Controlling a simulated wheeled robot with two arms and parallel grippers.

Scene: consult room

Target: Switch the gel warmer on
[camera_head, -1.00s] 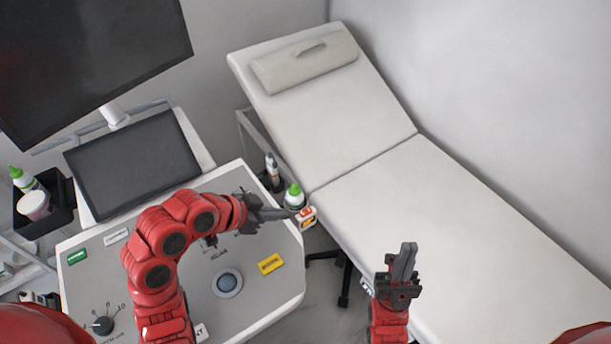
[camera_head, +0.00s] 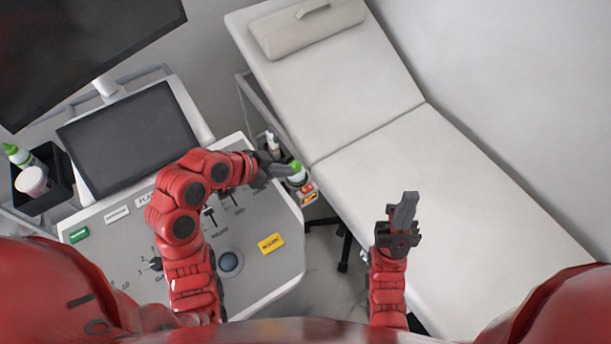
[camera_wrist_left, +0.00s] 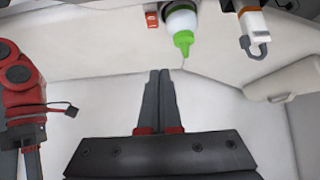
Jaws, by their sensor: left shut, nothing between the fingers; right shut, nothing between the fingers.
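The gel warmer shows at the console's right edge as a small holder (camera_head: 309,197) with a red-orange switch (camera_head: 307,187) on it. A white gel bottle with a green cap (camera_head: 297,167) stands in it. My left gripper (camera_head: 291,171) is shut and empty; in the head view its tips overlap the bottle, and I cannot tell whether they touch. In the left wrist view the shut fingers (camera_wrist_left: 160,75) are apart from the green-capped bottle (camera_wrist_left: 182,22) and the red switch (camera_wrist_left: 151,17). My right gripper (camera_head: 409,198) is shut and empty, in front of the couch.
The grey console (camera_head: 277,270) has sliders, a trackball (camera_head: 230,262) and a yellow label (camera_head: 271,244). A probe (camera_head: 272,144) hangs beside the bottle. The white examination couch (camera_head: 450,190) fills the right. A dark screen (camera_head: 128,138) and a black bin (camera_head: 60,178) are at left.

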